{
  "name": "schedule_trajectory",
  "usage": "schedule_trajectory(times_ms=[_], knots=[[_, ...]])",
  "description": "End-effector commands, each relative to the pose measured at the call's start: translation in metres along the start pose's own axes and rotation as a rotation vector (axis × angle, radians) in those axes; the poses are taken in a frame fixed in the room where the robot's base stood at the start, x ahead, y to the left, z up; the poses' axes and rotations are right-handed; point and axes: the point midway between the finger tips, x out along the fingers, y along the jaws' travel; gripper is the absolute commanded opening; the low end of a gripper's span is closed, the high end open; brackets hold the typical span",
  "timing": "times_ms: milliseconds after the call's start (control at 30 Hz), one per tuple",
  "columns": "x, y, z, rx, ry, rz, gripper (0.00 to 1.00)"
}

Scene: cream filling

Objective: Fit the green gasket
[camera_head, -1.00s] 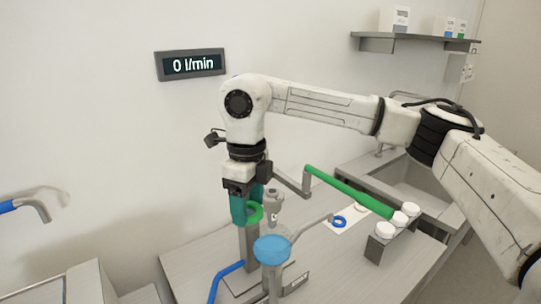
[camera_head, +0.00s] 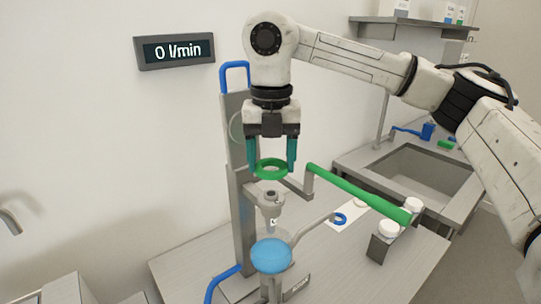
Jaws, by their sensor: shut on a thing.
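The green gasket (camera_head: 271,169) is a flat ring held level between the two teal fingers of my gripper (camera_head: 272,163). My gripper points straight down and is shut on the ring's outer sides. The ring is above the grey metal nozzle cup (camera_head: 268,194) on the filling machine, with what looks like a small gap between them. The machine's grey column (camera_head: 240,180) stands just behind and left of my gripper. A blue ring (camera_head: 340,219) lies on a white sheet on the table.
White-lidded jars (camera_head: 389,229) stand in a grey rack at the right. A sink (camera_head: 428,172) is behind. The display (camera_head: 177,51) reads 0 l/min.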

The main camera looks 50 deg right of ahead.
Motion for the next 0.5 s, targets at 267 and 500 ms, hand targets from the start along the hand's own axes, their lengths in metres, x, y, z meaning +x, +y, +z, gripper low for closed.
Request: schedule_trajectory(times_ms=[267, 500], knots=[[0.018, 0.000, 0.000, -0.002, 0.001, 0.000, 0.35], [0.034, 0.000, 0.000, -0.002, 0.001, 0.000, 0.35]])
